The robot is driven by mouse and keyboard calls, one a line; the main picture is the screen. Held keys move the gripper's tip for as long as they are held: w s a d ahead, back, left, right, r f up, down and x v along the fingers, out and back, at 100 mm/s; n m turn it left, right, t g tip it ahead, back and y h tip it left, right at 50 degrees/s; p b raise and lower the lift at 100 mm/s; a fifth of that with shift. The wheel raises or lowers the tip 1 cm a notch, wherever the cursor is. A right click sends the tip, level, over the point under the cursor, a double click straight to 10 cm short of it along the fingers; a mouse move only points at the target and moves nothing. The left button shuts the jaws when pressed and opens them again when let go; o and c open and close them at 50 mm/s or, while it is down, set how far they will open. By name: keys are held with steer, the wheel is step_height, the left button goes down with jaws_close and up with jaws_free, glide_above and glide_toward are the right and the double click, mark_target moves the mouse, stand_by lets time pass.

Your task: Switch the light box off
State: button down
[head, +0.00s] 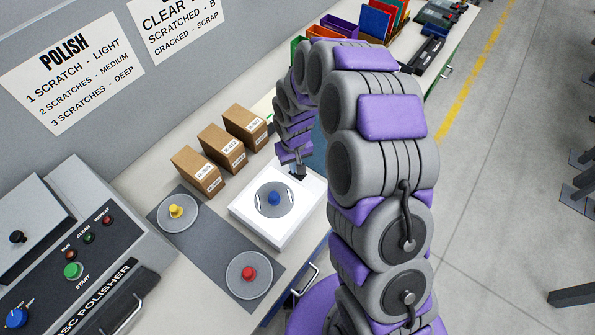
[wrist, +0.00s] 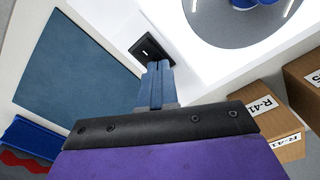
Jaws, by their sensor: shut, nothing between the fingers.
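The light box (head: 240,209) is a bright white square box on the bench in the head view, with a grey disc (head: 262,211) with a blue centre on top. In the wrist view its white top (wrist: 200,75) shows with part of the disc (wrist: 232,32). A black switch plate (wrist: 143,43) with a small light rocker sits near its edge. My gripper (wrist: 158,66) is shut and empty, its blue fingertips right beside the switch plate and overlapping its lower edge in the picture. I cannot tell whether they touch. In the head view my arm hides the box's far right corner.
Cardboard boxes (head: 222,149) stand behind the light box. A dark mat (head: 210,237) with yellow-centred and red-centred discs lies at its left. A disc polisher (head: 90,240) is at far left. A teal panel (wrist: 80,62) lies beside the switch. Coloured bins (head: 340,28) stand farther back.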

stand_by(0.3)
steer(key=shift+r+p, duration=1.2)
steer(key=shift+r, duration=2.2)
steer(key=s+d+r+m+b, duration=0.2)
steer(key=s+d+r, duration=0.7)
steer(key=s+r, duration=0.45)
steer(key=s+d+r+m+g+b, duration=0.1)
steer(key=s+d, duration=0.1)
steer(key=s, duration=0.7)
steer(key=s+d+r+m, duration=0.1)
steer(key=s+d+r, duration=0.1)
steer(key=s, duration=0.7)
steer(key=shift+s+d+g+b, duration=0.4)
steer(key=shift+d, duration=0.15)
steer(key=shift+a, duration=0.1)
